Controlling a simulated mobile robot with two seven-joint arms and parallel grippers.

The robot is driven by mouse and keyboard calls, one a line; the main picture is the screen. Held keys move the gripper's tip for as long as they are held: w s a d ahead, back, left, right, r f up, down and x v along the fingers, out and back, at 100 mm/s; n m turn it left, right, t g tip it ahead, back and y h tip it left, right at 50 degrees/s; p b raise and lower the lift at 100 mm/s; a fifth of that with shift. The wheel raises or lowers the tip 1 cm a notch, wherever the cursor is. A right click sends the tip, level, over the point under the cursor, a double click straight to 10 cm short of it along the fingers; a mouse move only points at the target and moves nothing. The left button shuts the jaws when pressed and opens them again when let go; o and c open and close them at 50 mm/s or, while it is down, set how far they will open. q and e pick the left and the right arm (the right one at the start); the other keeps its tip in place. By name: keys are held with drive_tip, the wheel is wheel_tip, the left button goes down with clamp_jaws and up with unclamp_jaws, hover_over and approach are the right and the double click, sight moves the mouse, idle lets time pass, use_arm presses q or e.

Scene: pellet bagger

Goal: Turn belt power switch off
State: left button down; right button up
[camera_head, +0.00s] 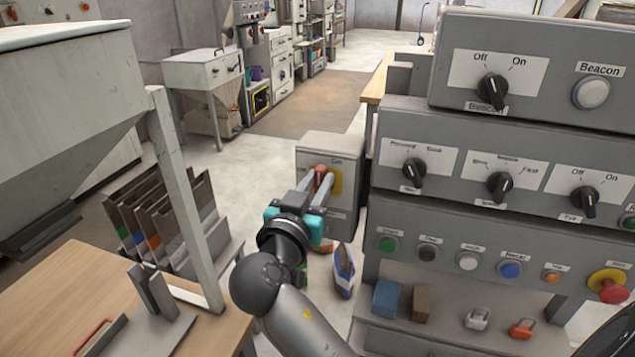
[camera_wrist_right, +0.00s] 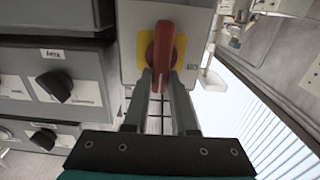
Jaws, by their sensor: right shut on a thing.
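The belt power switch is a grey box (camera_head: 343,203) with a red rotary handle (camera_head: 321,172) on a yellow plate (camera_head: 337,181). In the right wrist view the red handle (camera_wrist_right: 162,48) stands upright against the yellow plate (camera_wrist_right: 181,52). My right gripper (camera_head: 318,184) is at the front of the box. Its two fingers (camera_wrist_right: 160,78) are shut on the lower part of the red handle, one on each side. The box's label is partly legible, with "On" at the upper right. My left gripper is not in view.
A grey control panel (camera_head: 455,130) with several knobs and buttons stands close on the right. A hopper (camera_head: 70,90) and a wooden table (camera_head: 60,295) are at the left. Padlocks (camera_head: 478,318) and small blocks lie on the shelf below the panel.

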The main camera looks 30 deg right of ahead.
drive_tip(key=shift+f+n, duration=0.1)
drive_tip(key=shift+n, duration=0.2)
clamp_jaws()
drive_tip(key=n+p, duration=0.1)
drive_tip(key=n, duration=0.2)
drive_tip(key=shift+w+a+p, duration=0.2)
drive_tip(key=shift+w+p, duration=0.05)
drive_tip(key=shift+p, duration=0.15)
drive_tip(key=shift+w+a+f+n+p, duration=0.15)
drive_tip(key=shift+f+n+p, duration=0.2)
drive_tip(key=shift+n+p, duration=1.45)
drive_tip(key=shift+w+a+f+n+p, duration=0.1)
drive_tip(key=shift+w+f+n+p, duration=0.4)
drive_tip(key=shift+n, duration=2.45)
drive_tip(key=shift+s+a+f+n+p, duration=0.1)
drive_tip(key=shift+s+f+n+p, duration=0.1)
drive_tip(key=shift+n+p, duration=1.65)
drive_tip(key=shift+n+b, duration=0.45)
drive_tip(key=shift+n, duration=0.15)
drive_tip(key=o, duration=0.7)
unclamp_jaws()
drive_tip(key=shift+o, duration=0.7)
drive_tip(key=shift+w, duration=0.15)
